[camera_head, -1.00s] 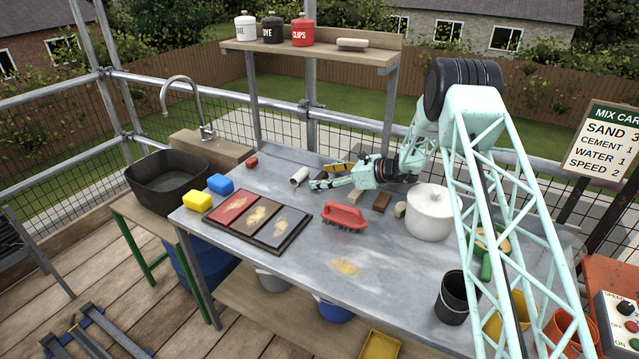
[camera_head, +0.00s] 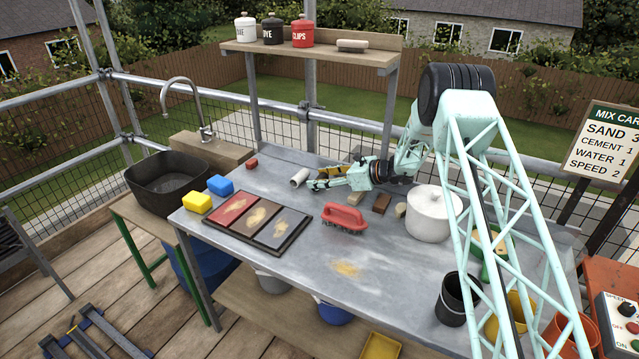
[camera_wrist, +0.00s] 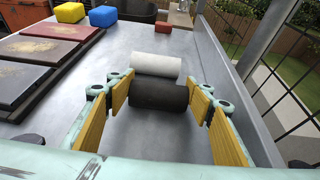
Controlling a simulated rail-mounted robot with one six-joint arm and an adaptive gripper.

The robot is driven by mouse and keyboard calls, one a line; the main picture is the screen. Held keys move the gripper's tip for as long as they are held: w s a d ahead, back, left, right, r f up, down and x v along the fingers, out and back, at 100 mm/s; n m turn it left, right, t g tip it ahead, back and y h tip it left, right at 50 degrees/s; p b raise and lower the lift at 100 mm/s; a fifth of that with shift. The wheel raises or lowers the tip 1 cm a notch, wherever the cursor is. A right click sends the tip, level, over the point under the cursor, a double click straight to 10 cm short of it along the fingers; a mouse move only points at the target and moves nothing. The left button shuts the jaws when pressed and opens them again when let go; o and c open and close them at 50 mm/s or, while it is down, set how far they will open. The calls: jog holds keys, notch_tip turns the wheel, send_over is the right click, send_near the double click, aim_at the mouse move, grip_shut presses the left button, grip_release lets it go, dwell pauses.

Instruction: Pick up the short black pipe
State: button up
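The short black pipe (camera_wrist: 158,95) lies on its side on the grey table in the wrist view, crosswise between my gripper's fingers. A white pipe (camera_wrist: 156,65) lies right behind it, parallel; I cannot tell if they touch. My gripper (camera_wrist: 160,92) is open, with its yellow finger pads on either side of the black pipe and small gaps showing at both pipe ends. In the head view, my gripper (camera_head: 320,179) is low over the table beside the white pipe (camera_head: 299,177). The black pipe is not clearly visible there, largely hidden by the fingers.
A yellow block (camera_head: 197,202), a blue block (camera_head: 220,185) and a small red block (camera_head: 252,163) stand left. A tray of coloured tiles (camera_head: 300,236) and a red brush (camera_head: 344,217) lie nearer the front. A white pot (camera_head: 430,215) stands right.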

aim_at(322, 178)
jog(key=shift+c, duration=1.1)
jog(key=shift+r+p, duration=0.95)
jog(key=shift+r, duration=4.05)
jog(key=s+d+r+m+t+h, duration=0.1)
jog(key=s+d+r+m+t, duration=0.15)
jog(key=d, duration=0.45)
jog(key=s+d+r+m+t+h, duration=0.1)
jog(key=s+d+r, duration=0.25)
jog(key=d, duration=0.35)
jog(key=s+d+r+m+t+h, duration=0.1)
jog(key=s+d+r+m+t, duration=0.15)
jog(key=d, duration=0.45)
jog(key=s+d+r+m+t+h, duration=0.1)
jog(key=s+d+m+h, duration=0.3)
jog(key=s+d, duration=1.2)
jog(key=shift+s+d+r+t+h, duration=0.15)
jog(key=shift+s+r+t+h, duration=0.2)
jog(key=shift+s+h, duration=0.35)
